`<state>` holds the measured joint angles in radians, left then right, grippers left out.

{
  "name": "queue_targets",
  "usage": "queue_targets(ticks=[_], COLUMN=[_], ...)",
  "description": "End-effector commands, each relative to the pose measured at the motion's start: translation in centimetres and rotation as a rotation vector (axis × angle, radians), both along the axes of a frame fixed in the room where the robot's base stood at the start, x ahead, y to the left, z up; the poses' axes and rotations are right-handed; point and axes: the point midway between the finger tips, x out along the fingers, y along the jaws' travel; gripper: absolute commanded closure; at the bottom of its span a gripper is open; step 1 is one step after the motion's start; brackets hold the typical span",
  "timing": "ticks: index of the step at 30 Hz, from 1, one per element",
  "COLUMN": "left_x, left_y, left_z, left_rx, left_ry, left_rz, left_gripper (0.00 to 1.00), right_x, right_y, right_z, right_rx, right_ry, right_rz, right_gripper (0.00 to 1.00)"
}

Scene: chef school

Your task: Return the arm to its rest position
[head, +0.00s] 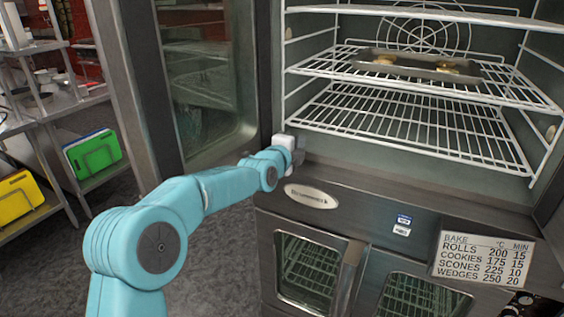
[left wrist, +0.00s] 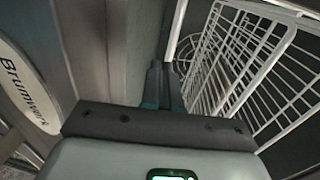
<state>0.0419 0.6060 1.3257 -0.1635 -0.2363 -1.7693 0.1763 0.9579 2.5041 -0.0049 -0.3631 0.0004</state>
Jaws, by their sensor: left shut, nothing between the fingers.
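My left arm comes in from the left in the head view, in light blue. Its gripper (head: 298,157) is at the front left lower corner of the open oven chamber, close to the oven's front edge. The fingers (left wrist: 162,85) show in the left wrist view, shut together and empty, with the oven rack to their right. I cannot tell whether they touch the oven. My right gripper is in neither view.
The oven's wire racks (head: 410,123) are in front of me, with a baking tray (head: 440,74) holding food on the upper one. The oven door (head: 205,80) stands open at left. Below are the lower oven doors (head: 306,272) and a baking chart (head: 483,262). Metal shelving (head: 60,125) stands far left.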

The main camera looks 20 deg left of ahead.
Motion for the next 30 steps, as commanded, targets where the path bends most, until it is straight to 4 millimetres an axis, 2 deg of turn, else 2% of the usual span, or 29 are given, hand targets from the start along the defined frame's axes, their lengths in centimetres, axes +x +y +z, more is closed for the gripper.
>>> queue_targets(ticks=[6, 12, 20, 22, 23, 26, 29, 30], left_x=[-3.8, -6.9, -8.1, -8.1, -8.1, -8.3, -9.4, -10.3], left_y=[0.2, 0.4, 0.4, 0.2, 0.0, -1.0, -2.8, -3.6], left_z=[0.3, 0.8, 1.0, 0.4, -0.3, -4.9, -12.3, -15.6], left_rx=[0.0, 0.001, 0.0, -0.014, -0.028, -0.137, -0.323, -0.408], left_ry=[-0.002, -0.003, 0.0, 0.013, 0.026, 0.117, 0.269, 0.34], left_rz=[-0.001, 0.0, -0.001, -0.001, -0.002, -0.001, 0.021, 0.041], left_gripper=[1.0, 1.0, 1.0, 1.0, 1.0, 1.0, 1.0, 1.0], right_x=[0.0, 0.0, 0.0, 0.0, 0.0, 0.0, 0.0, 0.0], right_y=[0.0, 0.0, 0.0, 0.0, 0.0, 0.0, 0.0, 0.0], right_z=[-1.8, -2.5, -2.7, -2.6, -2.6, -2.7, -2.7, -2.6], right_rx=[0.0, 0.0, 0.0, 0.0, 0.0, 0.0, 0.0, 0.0], right_ry=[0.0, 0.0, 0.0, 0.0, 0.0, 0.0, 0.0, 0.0], right_rz=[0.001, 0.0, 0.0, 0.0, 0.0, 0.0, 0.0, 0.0], right_gripper=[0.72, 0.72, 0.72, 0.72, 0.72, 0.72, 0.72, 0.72])
